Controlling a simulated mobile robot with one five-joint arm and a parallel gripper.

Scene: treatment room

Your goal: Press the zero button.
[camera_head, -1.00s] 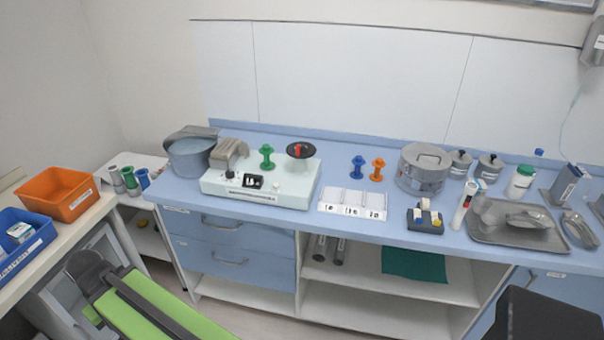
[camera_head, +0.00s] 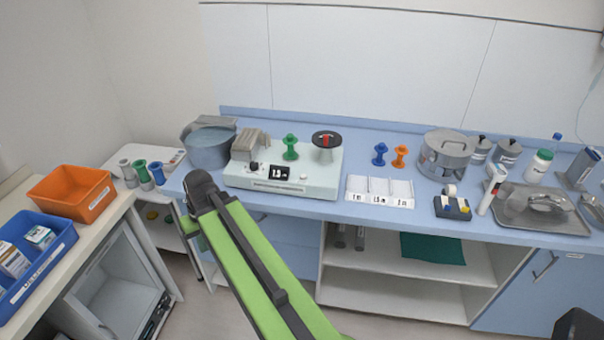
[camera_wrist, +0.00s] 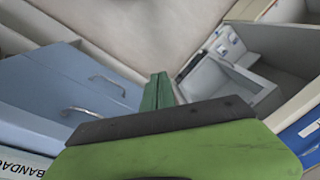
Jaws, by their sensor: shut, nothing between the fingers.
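In the wrist view my gripper (camera_wrist: 157,91) is shut and empty, over the floor beside the blue drawers (camera_wrist: 75,80).
An orange bin (camera_head: 72,193) and a blue bin (camera_head: 62,246) sit on the left table.

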